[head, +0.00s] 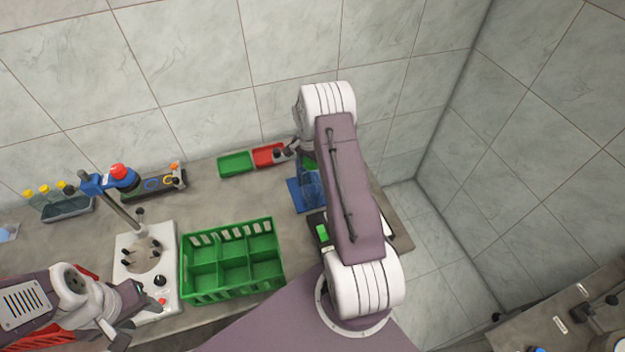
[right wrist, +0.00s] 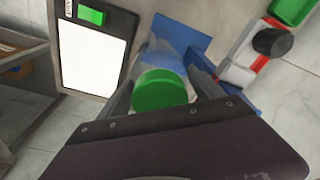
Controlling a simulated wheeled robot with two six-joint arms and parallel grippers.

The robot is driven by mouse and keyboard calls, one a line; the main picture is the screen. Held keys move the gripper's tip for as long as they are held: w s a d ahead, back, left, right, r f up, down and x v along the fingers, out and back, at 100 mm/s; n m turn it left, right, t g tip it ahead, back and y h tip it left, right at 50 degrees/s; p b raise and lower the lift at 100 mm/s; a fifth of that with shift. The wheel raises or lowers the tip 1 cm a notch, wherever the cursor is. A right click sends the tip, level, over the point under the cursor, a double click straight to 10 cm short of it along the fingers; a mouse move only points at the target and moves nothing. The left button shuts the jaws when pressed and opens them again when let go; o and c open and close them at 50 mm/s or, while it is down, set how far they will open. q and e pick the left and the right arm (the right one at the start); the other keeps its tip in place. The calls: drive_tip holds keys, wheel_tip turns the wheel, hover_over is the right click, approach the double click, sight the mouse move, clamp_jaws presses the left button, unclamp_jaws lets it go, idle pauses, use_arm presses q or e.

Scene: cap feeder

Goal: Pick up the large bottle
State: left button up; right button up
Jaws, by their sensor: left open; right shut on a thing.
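The large bottle is clear with a green cap (right wrist: 160,90). In the head view its bluish body (head: 311,188) shows over a blue pad (head: 294,196), partly behind my right arm. My right gripper (right wrist: 160,98) is shut on the bottle, one finger on each side just below the cap. Whether the bottle's base touches the pad is hidden. My left gripper (head: 134,322) is open and empty at the lower left, near the white capping machine (head: 131,258).
A green divided crate (head: 233,292) stands mid-counter. Green (head: 236,163) and red (head: 268,154) trays lie by the wall. A flat device with a white plate (right wrist: 88,58) is beside the blue pad. A rack with yellow-capped bottles (head: 66,211) stands at left.

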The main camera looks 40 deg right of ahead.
drive_tip(key=shift+w+r, duration=0.1)
drive_tip(key=shift+r, duration=0.1)
drive_tip(key=shift+r+b, duration=0.9)
drive_tip(key=shift+r, duration=1)
drive_tip(key=s+d+r+b, duration=0.1)
drive_tip(key=s+d+r, duration=0.1)
drive_tip(key=s, duration=0.3)
drive_tip(key=s+d+r+b, duration=0.2)
drive_tip(key=s+r, duration=0.3)
drive_tip(key=s, duration=0.1)
drive_tip(key=shift+d, duration=0.35)
drive_tip(key=shift+a, duration=0.1)
